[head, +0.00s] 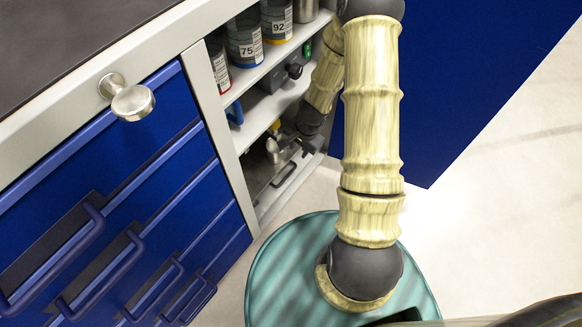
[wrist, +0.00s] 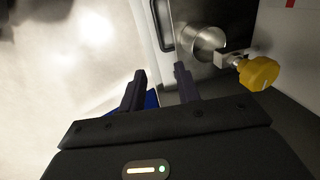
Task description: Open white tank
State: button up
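No thing that I can surely call the white tank shows in either view. In the wrist view, a yellow knob (wrist: 258,72) sits on a metal fitting beside a round silver metal part (wrist: 205,42). My gripper (wrist: 160,70) has its two dark fingers apart with nothing between them. The silver part and the knob are ahead and to the right of the fingers, apart from the knob. In the head view my gripper (head: 292,138) reaches into the lower part of the open cabinet, near a small pale metallic fitting (head: 272,150). My arm hides part of this area.
Blue drawers (head: 110,220) with protruding handles stand at left, below a silver knob (head: 130,100). A blue panel (head: 470,70) stands at right. Pale floor (head: 500,220) is clear at right.

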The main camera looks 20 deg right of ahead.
aim_at(290, 173)
jog(key=f+b, duration=0.3)
jog(key=f, duration=0.2)
jog(key=w+a+f+b, duration=0.1)
jog(key=f+b, duration=0.2)
jog(key=f, duration=0.3)
jog(key=w+a+f+b, duration=0.1)
jog(key=f+b, duration=0.2)
jog(key=f, duration=0.3)
jog(key=shift+w+f+b, duration=0.1)
jog(key=shift+w+b, duration=0.05)
jog(key=shift+b, duration=0.25)
grip_shut()
